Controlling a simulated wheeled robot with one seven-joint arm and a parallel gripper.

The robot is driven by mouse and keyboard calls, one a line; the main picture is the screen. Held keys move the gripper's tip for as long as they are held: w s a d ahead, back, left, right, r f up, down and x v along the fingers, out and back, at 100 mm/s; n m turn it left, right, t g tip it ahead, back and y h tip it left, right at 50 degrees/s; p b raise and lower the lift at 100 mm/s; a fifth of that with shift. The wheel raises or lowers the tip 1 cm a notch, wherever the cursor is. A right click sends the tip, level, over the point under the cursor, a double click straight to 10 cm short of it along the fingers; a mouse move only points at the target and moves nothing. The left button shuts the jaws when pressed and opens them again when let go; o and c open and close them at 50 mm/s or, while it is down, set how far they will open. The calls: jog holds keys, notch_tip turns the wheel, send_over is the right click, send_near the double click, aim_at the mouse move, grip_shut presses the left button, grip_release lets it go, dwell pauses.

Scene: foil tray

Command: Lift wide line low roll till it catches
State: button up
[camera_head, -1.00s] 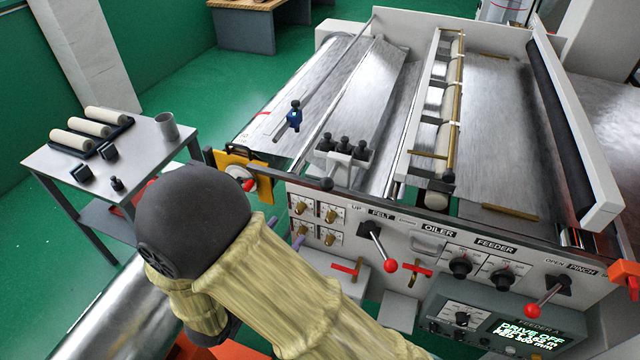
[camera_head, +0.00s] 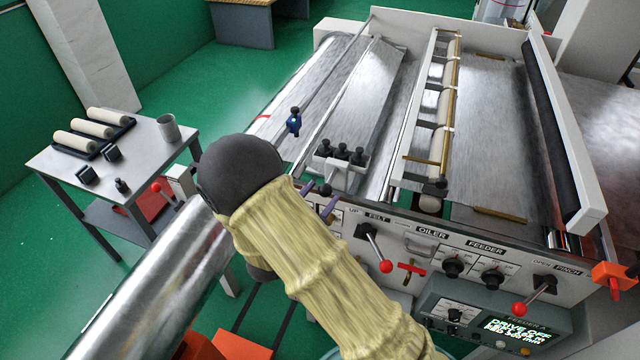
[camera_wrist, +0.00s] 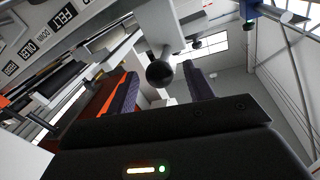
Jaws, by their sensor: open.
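My gripper (camera_head: 319,197) is open at the near left edge of the machine. A black ball knob (camera_wrist: 160,73) shows between its two fingers in the wrist view; I cannot tell whether they touch it. The knob also shows in the head view (camera_head: 325,189), beside the fingertips. A row of cream rolls (camera_head: 443,108) sits in a brass-edged frame across the machine. Which roll the task names is not clear from any label. My forearm hides the machine's near left corner.
The front panel has a red-balled FELT lever (camera_head: 386,266) and a red-balled PINCH lever (camera_head: 519,309). A grey block with black knobs (camera_head: 341,160) stands near the gripper. A cart (camera_head: 150,150) with spare rolls is at the left. A large shiny cylinder (camera_head: 160,285) lies below my arm.

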jog(key=shift+p+x, duration=0.3)
jog(key=shift+x, duration=1.1)
